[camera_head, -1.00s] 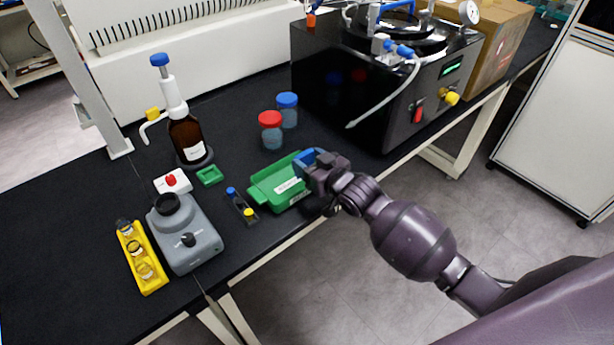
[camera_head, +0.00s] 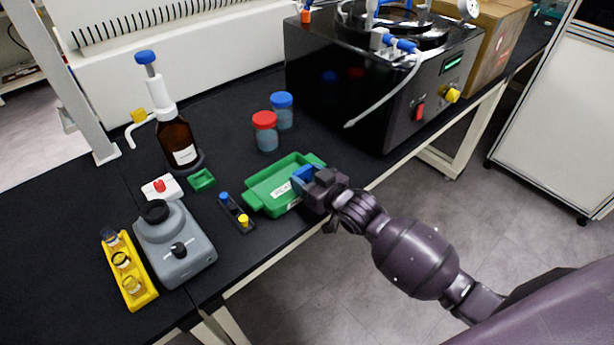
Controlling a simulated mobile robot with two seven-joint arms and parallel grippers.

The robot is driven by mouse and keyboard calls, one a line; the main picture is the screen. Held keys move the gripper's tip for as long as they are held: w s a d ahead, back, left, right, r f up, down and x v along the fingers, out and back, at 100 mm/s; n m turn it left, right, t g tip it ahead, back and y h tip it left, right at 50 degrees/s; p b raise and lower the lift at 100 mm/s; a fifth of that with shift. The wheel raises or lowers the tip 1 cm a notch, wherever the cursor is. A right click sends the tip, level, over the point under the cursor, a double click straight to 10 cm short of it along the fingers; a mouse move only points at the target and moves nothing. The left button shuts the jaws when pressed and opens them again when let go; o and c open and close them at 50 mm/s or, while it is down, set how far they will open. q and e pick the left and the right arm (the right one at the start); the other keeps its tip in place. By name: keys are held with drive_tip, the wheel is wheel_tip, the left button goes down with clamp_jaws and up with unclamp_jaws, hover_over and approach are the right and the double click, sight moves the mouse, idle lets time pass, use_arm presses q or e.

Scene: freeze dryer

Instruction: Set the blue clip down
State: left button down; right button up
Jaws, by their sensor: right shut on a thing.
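The blue clip (camera_head: 303,174) is at the right end of the green tray (camera_head: 262,202), at or just above its rim. My right gripper (camera_head: 312,180) is shut on the clip, and its fingers partly hide it. I cannot tell whether the clip touches the tray. The tray is shallow, with a white label on its near side, and lies near the front edge of the black bench. My left gripper is not in view.
A small dark rack (camera_head: 237,213) with blue and yellow caps stands left of the tray. Red-capped (camera_head: 266,136) and blue-capped (camera_head: 282,114) jars stand behind it. A grey mixer (camera_head: 178,250) and yellow vial rack (camera_head: 140,295) are at left. The black freeze dryer (camera_head: 350,100) stands behind right.

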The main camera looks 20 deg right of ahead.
drive_tip(key=shift+s+f, duration=0.15)
drive_tip(key=shift+f, duration=0.55)
drive_tip(key=o, duration=0.6)
drive_tip(key=shift+f, duration=0.1)
drive_tip(key=shift+s+f, duration=0.1)
drive_tip(key=shift+r, duration=0.35)
drive_tip(key=shift+s+r, duration=0.1)
drive_tip(key=shift+r, duration=0.15)
drive_tip(key=r+p+v, duration=0.1)
drive_tip(key=v, duration=1.1)
drive_tip(key=s+d+f+m+g+h, duration=0.1)
drive_tip(key=s+f+h, duration=0.1)
drive_tip(key=s+f, duration=0.2)
drive_tip(key=s+d+f+m+g+h, duration=0.1)
drive_tip(key=s+f+h, duration=0.1)
drive_tip(key=s+f, duration=0.3)
drive_tip(key=s+d+f+m+g+h, duration=0.1)
drive_tip(key=s+f+g, duration=0.1)
drive_tip(key=s+f, duration=0.3)
drive_tip(key=shift+s+d+h, duration=0.15)
drive_tip(key=shift+s+h, duration=0.05)
drive_tip(key=shift+s, duration=0.4)
drive_tip(key=shift+s+d+h, duration=0.15)
drive_tip(key=shift+s+h, duration=0.05)
drive_tip(key=shift+s, duration=0.45)
